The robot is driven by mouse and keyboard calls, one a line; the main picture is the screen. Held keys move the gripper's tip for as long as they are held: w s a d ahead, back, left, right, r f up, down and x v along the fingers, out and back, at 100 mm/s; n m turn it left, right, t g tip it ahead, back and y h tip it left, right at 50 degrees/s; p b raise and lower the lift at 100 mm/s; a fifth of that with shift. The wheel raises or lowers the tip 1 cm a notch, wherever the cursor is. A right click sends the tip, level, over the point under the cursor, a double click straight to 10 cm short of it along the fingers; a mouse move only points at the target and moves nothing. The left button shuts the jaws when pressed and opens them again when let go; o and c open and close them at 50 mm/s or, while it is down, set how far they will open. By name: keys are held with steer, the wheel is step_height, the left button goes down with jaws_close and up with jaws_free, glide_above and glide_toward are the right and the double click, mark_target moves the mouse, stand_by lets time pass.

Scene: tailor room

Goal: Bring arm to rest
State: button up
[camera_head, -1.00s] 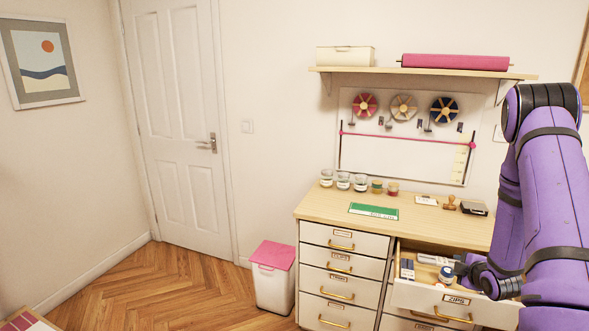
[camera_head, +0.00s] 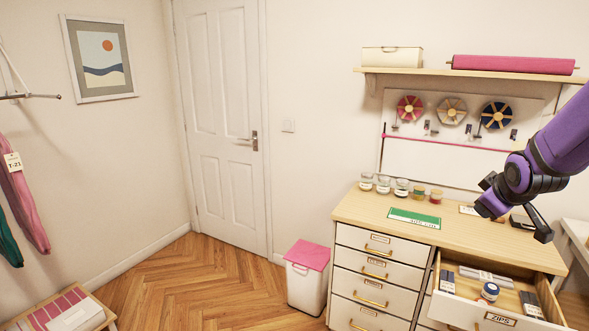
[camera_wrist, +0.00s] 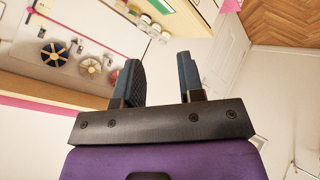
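My gripper (camera_head: 518,224) is raised above the right part of the wooden dresser top (camera_head: 450,228), at the end of my purple arm. Its two dark fingers are spread apart with nothing between them. The fingers (camera_wrist: 160,85) also show apart and empty in the wrist view, which is turned over. Below the gripper, the drawer labelled ZIPS (camera_head: 470,312) is pulled open. In it lie a small round blue-and-white container (camera_head: 489,291), dark packets (camera_head: 531,304) and pale packets (camera_head: 487,275).
Several jars (camera_head: 384,185) and a green card (camera_head: 412,218) are on the dresser top. A shelf (camera_head: 470,72) and a board with ribbon reels (camera_head: 453,110) are on the wall behind. A pink-lidded bin (camera_head: 306,284) stands left of the dresser. The wooden floor (camera_head: 200,280) is clear.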

steer(key=s+a+r+m+g+y, duration=0.1)
steer(key=s+a+r+m, duration=0.1)
steer(key=s+a+r, duration=0.3)
steer(key=s+a+r+m+g+y, duration=0.2)
steer(key=s+a+r, duration=0.3)
steer(key=s+a, duration=0.6)
steer(key=s+m, duration=0.1)
steer(key=s, duration=0.8)
steer(key=shift+a, duration=0.25)
steer(key=shift+w, duration=0.1)
